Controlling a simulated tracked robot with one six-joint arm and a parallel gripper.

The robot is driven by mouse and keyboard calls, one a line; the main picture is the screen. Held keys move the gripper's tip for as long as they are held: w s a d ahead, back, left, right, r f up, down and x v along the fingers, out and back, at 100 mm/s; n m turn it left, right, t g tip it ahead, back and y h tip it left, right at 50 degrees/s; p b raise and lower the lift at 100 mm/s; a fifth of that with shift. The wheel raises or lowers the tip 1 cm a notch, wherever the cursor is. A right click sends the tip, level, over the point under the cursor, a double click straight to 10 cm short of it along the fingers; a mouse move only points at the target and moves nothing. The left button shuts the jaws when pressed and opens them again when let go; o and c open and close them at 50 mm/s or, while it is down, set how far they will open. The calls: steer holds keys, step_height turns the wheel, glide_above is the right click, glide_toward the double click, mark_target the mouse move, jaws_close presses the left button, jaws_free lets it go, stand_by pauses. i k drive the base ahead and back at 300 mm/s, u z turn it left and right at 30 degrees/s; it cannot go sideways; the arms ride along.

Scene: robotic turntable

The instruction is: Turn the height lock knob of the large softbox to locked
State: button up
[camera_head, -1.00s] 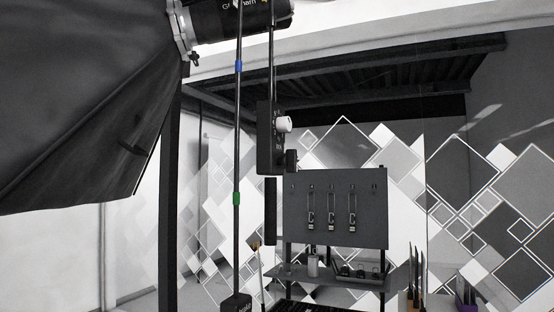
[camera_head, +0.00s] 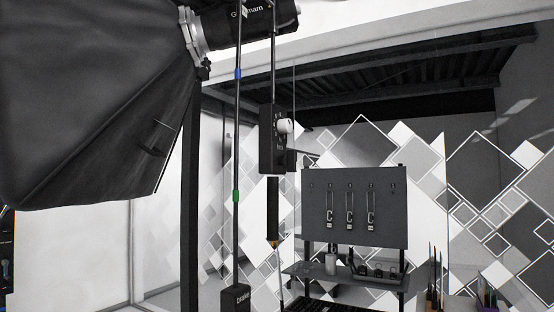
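The large softbox (camera_head: 85,100) fills the upper left of the head view, with its lamp body (camera_head: 255,22) at the top. Below the lamp, a black box (camera_head: 268,155) sits on a thin vertical rod and carries a pale round knob (camera_head: 285,126) on its right side. The small lettering beside the knob is too small to read, so I cannot tell its setting. A black cylinder (camera_head: 272,207) shows under the box. A second thin pole (camera_head: 238,130) with a blue and a green band stands just left of the box. My gripper is not in view.
A dark pegboard (camera_head: 355,205) with hanging clamps stands behind, at the right, above a shelf (camera_head: 345,275) with small items. A dark vertical post (camera_head: 190,200) stands left of the poles. Pens or brushes (camera_head: 437,275) stand at the lower right.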

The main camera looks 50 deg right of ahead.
mark_target(289, 160)
steer(key=u, duration=0.9)
steer(key=k, duration=1.55)
steer(key=z, duration=0.6)
steer(key=i, duration=0.85)
steer(key=u, duration=0.05)
